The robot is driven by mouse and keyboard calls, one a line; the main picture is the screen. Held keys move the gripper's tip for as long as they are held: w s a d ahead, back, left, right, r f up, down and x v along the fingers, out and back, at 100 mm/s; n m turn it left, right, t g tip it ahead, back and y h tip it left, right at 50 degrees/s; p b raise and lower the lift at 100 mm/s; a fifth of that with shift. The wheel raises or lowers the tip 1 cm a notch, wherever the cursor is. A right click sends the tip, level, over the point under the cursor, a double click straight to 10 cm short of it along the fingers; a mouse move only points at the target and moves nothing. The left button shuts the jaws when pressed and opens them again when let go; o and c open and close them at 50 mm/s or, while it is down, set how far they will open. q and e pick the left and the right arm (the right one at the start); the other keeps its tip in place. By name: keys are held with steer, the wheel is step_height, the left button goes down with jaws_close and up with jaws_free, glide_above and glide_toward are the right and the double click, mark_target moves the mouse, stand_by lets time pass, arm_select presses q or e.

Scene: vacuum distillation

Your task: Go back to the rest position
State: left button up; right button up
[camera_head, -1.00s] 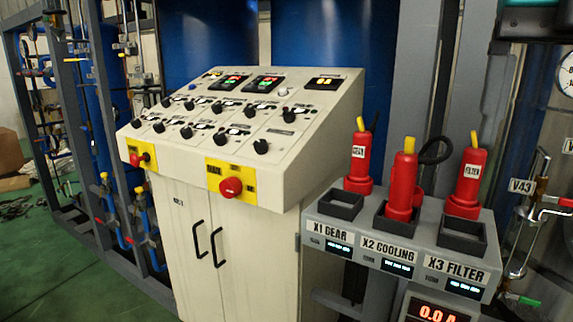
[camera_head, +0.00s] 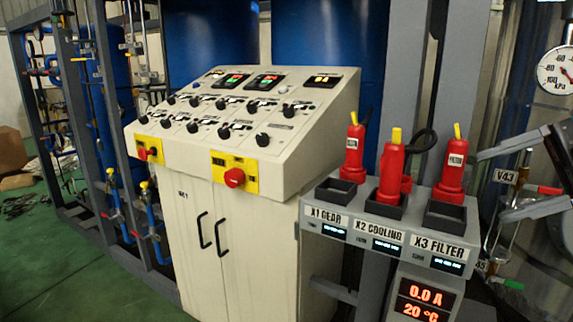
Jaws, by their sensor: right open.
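My right gripper (camera_head: 492,185) is at the right edge of the head view. Its two grey fingers point left and stand wide apart, with nothing held between them. It is in front of the V43 valve (camera_head: 506,177) and to the right of the X3 FILTER socket (camera_head: 443,215), apart from the red plugs. My left gripper is not in view.
A white control console (camera_head: 225,215) with knobs and red buttons fills the middle. A grey shelf (camera_head: 340,228) carries labelled sockets and red plugs; the middle plug (camera_head: 392,172) stands in X2 COOLING. A pressure gauge (camera_head: 556,70) is at upper right. Green floor (camera_head: 75,270) is clear at left.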

steer(key=w+d+f+m+t+h, duration=0.15)
steer(key=d+f+m+t, duration=0.4)
steer(key=f, duration=0.75)
steer(key=d+f+m+t+h, duration=0.25)
steer(key=f+m+t, duration=0.45)
steer(key=f+m, duration=0.45)
steer(key=s+a+f+m+g+h, duration=0.1)
steer(key=s+a+f+m+h, duration=0.15)
steer(key=f, duration=0.45)
steer(key=s+a+f+m+g+h, duration=0.1)
steer(key=s+a+f+m+h, duration=0.15)
steer(key=f, duration=0.55)
steer(key=s+a+f+m+g, duration=0.1)
steer(key=s+a+f, duration=0.2)
steer(key=a, duration=0.3)
steer(key=s+a+f+m+g, duration=0.1)
steer(key=s+a+f+g, duration=0.1)
steer(key=s+a+f, duration=0.2)
steer(key=a+f, duration=0.1)
steer(key=a, duration=0.2)
steer(key=shift+s+f+m+h, duration=0.15)
steer(key=shift+s+m+h, duration=0.05)
steer(key=shift+m+h, duration=0.2)
